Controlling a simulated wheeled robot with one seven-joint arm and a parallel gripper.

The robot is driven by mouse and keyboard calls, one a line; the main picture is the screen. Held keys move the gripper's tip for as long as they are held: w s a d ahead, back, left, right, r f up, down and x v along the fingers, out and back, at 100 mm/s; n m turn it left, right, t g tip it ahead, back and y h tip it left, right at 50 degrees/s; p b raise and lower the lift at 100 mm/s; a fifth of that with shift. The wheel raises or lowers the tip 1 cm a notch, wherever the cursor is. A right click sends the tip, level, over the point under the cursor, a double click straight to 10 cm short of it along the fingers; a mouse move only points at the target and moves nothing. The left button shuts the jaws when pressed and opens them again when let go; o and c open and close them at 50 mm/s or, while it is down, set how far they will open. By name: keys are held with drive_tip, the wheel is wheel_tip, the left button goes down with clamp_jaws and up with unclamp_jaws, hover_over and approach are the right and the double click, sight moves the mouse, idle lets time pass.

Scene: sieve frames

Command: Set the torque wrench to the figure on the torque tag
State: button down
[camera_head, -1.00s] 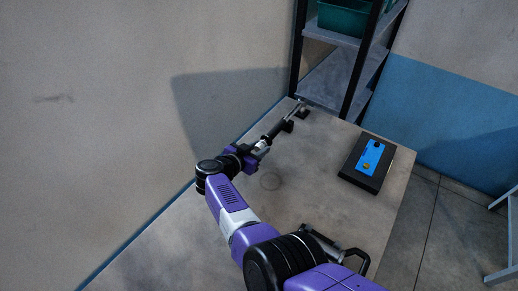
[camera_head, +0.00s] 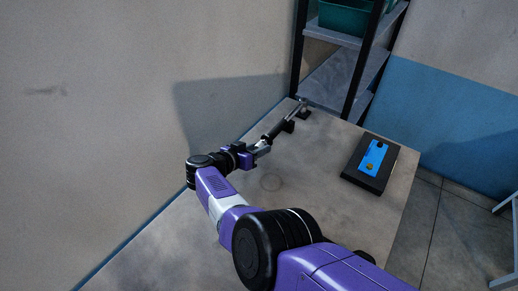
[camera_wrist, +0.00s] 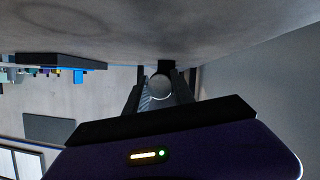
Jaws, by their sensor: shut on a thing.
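The torque wrench (camera_head: 275,133), a dark bar with a metallic far end, lies along the left part of the table on small black supports. My gripper (camera_head: 259,150) is at its near end in the head view. In the wrist view my gripper (camera_wrist: 159,92) has its two fingers on either side of the round, pale end of the wrench (camera_wrist: 160,86), shut on it. The scale figures cannot be read. I cannot make out a torque tag with a figure; a black case with a blue panel (camera_head: 375,157) lies at the right of the table.
The table (camera_head: 310,185) is bare between the wrench and the case. A wall (camera_head: 130,100) stands close along the left edge. A dark-framed shelf (camera_head: 340,75) with a green bin (camera_head: 343,17) stands behind the far edge. Floor lies beyond the right edge.

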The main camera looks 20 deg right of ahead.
drive_tip(key=c, duration=1.1)
unclamp_jaws()
drive_tip(key=shift+o, duration=0.2)
drive_tip(key=p+v, duration=0.3)
drive_tip(key=v, duration=0.4)
drive_tip(key=shift+s+a+r+p, duration=0.15)
drive_tip(key=shift+s+a+p, duration=0.05)
drive_tip(key=shift+a+p, duration=0.1)
